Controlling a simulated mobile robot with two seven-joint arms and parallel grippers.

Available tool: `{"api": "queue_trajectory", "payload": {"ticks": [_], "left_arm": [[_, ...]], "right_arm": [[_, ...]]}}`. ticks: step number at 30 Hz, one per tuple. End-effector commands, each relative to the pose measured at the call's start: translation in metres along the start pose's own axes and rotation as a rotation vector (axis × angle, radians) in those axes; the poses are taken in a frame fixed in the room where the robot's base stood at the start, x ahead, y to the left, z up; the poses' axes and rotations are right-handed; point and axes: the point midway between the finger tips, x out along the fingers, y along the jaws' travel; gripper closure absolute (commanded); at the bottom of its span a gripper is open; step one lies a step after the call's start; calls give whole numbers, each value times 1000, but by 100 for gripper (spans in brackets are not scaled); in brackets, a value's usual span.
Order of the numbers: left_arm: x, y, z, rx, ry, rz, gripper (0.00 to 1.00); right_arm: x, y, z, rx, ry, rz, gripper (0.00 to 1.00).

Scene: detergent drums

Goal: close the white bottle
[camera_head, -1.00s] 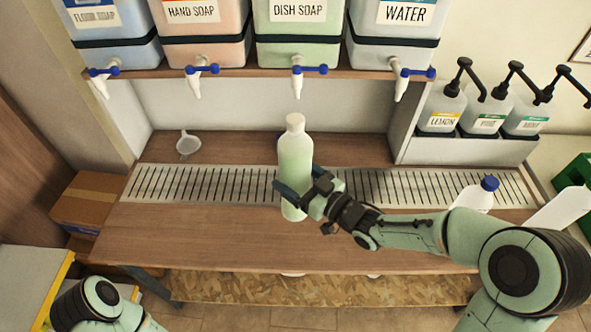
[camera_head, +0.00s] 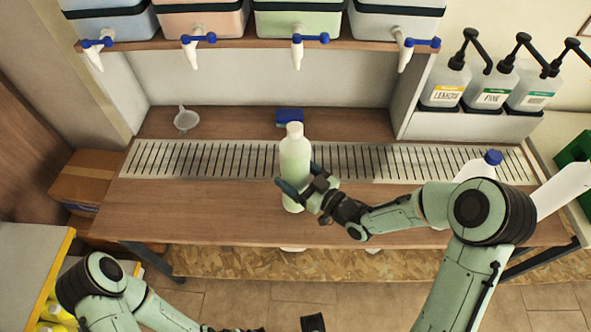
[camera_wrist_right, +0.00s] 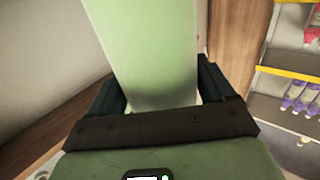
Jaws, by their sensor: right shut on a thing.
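A pale green-white bottle (camera_head: 295,160) with a whitish top (camera_head: 294,129) stands upright at the front of the wooden counter. I cannot tell whether its top is a cap or an open neck. My right gripper (camera_head: 296,190) is shut around its lower body from the right. The right wrist view shows the bottle's pale green side (camera_wrist_right: 145,60) between the two dark fingers (camera_wrist_right: 155,100). A dark end piece, apparently my left gripper (camera_head: 313,322), shows at the bottom edge, mostly cut off. A white bottle with a blue cap (camera_head: 491,158) stands at the right, partly behind my right arm.
A slotted drain grate (camera_head: 215,160) crosses the counter (camera_head: 180,205). A blue block (camera_head: 289,117) and a white funnel (camera_head: 186,119) lie behind it. Drums with blue-handled taps (camera_head: 297,50) hang above. Several pump bottles (camera_head: 492,90) stand back right. The left counter is clear.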

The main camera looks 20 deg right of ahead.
Motion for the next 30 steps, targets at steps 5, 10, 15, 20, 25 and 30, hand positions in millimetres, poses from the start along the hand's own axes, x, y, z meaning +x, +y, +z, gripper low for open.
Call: {"api": "queue_trajectory", "payload": {"ticks": [5, 10, 15, 20, 25, 30], "left_arm": [[3, -1, 0, 0, -1, 0, 0], [2, -1, 0, 0, -1, 0, 0], [3, -1, 0, 0, -1, 0, 0], [6, -2, -1, 0, 3, 1, 0], [5, -2, -1, 0, 2, 1, 0], [3, -1, 0, 0, 1, 0, 0]], "right_arm": [[1, 0, 18, -1, 7, -1, 100], [1, 0, 20, -3, 9, -1, 100], [1, 0, 20, -3, 9, -1, 100], [0, 0, 27, 0, 0, 1, 15], [0, 0, 26, 0, 0, 1, 0], [0, 0, 23, 0, 0, 1, 0]]}}
